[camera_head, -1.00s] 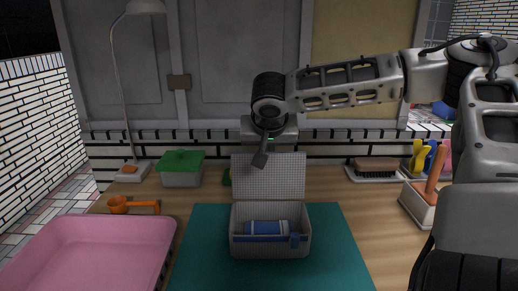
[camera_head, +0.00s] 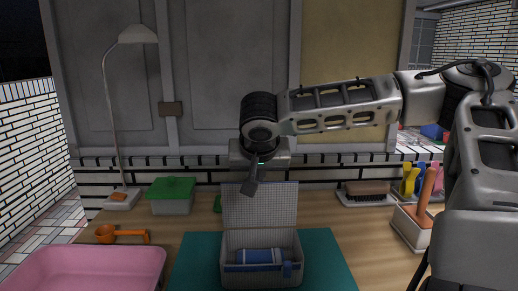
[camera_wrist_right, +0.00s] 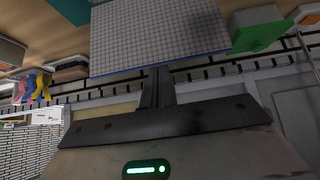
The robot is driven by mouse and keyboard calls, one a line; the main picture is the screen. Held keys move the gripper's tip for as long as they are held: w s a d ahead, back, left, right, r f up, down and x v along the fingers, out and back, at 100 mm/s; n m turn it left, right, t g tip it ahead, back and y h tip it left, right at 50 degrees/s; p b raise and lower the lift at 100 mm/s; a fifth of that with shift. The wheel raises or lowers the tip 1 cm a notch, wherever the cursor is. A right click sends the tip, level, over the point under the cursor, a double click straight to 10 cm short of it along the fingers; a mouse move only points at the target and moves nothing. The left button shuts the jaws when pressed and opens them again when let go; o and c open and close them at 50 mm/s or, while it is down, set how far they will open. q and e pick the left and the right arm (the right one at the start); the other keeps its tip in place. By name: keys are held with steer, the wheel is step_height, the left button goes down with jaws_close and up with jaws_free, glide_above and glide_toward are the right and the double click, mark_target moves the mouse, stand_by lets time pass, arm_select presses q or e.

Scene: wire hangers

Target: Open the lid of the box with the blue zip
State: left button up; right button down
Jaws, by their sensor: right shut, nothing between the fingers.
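The box (camera_head: 236,277) is grey with a grid pattern and stands on a teal mat (camera_head: 325,262). Its lid (camera_head: 262,207) is up, standing roughly upright at the back edge. A blue cylinder with a pale end (camera_head: 258,256) lies inside, and a blue tab (camera_head: 287,270) hangs at the front right. My right gripper (camera_head: 249,188) is shut and empty at the lid's top edge; I cannot tell whether it touches. In the right wrist view the gripper (camera_wrist_right: 158,78) points at the lid (camera_wrist_right: 155,35), whose edge is blue. My left gripper is not in view.
A pink tray (camera_head: 90,268) is at the front left, with an orange scoop (camera_head: 120,235) behind it. A green-lidded container (camera_head: 171,195) and a lamp (camera_head: 120,195) stand at the back left. A brush (camera_head: 367,192) and a holder (camera_head: 410,228) are on the right.

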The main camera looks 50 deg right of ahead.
steer(key=p+v, duration=0.1)
steer(key=v, duration=1.2)
steer(key=shift+r, duration=0.2)
